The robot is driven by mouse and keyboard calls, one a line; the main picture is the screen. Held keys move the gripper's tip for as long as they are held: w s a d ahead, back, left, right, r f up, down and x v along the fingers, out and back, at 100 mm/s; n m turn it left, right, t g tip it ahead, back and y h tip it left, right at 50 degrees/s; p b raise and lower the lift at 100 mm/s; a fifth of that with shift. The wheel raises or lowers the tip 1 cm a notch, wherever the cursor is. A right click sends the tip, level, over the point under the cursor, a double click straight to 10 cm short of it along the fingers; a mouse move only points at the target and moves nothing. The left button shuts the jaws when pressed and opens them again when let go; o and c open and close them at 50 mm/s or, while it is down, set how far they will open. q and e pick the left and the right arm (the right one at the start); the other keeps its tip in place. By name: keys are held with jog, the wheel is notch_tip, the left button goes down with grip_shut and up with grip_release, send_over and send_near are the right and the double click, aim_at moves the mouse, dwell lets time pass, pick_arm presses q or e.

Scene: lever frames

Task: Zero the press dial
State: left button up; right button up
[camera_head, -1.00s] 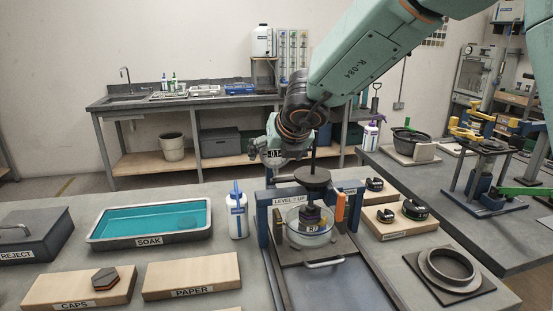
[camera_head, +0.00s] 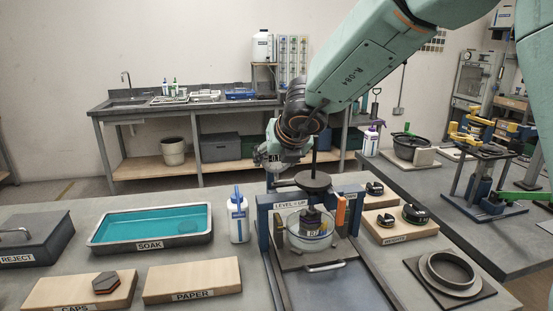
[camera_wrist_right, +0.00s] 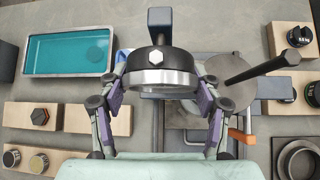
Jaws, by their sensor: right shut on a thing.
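The press (camera_head: 263,222) has a blue frame labelled LEVEL = UP, with a dark round plate (camera_head: 313,181) and an upright black rod above it. Its dial (camera_wrist_right: 165,82) is a dark round body with a silver rim and a hex nut on top. My right gripper (camera_wrist_right: 163,92) is shut around the dial, one purple-padded finger on each side. In the head view the right gripper (camera_head: 277,157) is at the dial behind the press frame; the small reading there is too blurred to tell. A clear dish (camera_head: 297,236) with a dark block inside stands under the press. My left gripper is not in view.
A teal SOAK tray (camera_head: 151,239), a white bottle (camera_head: 238,222), and the CAPS and PAPER boards (camera_head: 192,280) stand left of the press. A weights board (camera_head: 397,231) and a ring on a plate (camera_head: 449,272) are on the right. An orange-handled item (camera_head: 340,209) is beside the dish.

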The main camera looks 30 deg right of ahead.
jog(key=shift+r+n+h+p, duration=0.1)
jog(key=shift+n+h+p, duration=0.55)
jog(key=shift+h, duration=0.55)
jog(key=shift+n+g+h+p, duration=0.3)
jog(key=shift+n+g+h, duration=0.15)
jog(key=shift+h, duration=0.45)
jog(key=o, duration=1.1)
jog(key=shift+o, duration=0.2)
jog(key=v, duration=0.7)
jog(key=shift+s, duration=0.15)
jog(key=shift+a, duration=0.1)
